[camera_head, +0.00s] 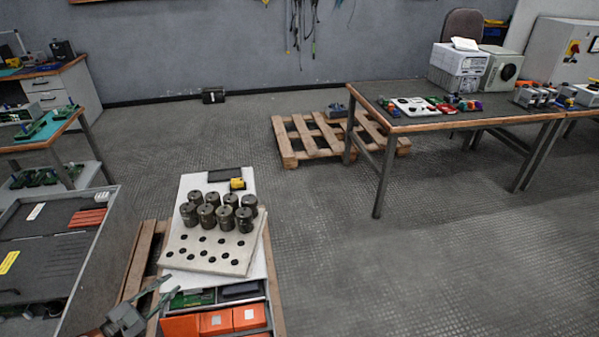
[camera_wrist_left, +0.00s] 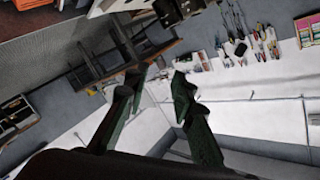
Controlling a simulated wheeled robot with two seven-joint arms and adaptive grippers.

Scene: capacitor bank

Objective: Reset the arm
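My left gripper (camera_head: 168,286) comes in at the lower left of the head view, near the left front corner of the white board with cylinders. Its two dark green fingers also show in the left wrist view (camera_wrist_left: 157,84), apart with nothing between them, so it is open and empty. The left wrist view is tilted and looks out over the room. My right gripper is in neither view.
Several dark cylinders (camera_head: 209,214) stand on a holed plate (camera_head: 184,262) on the white board. Orange boxes (camera_head: 216,322) lie in front. A grey cabinet (camera_head: 99,262) is at the left. A table (camera_head: 425,124) and pallet (camera_head: 291,150) stand farther back. Floor (camera_head: 430,270) at right is clear.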

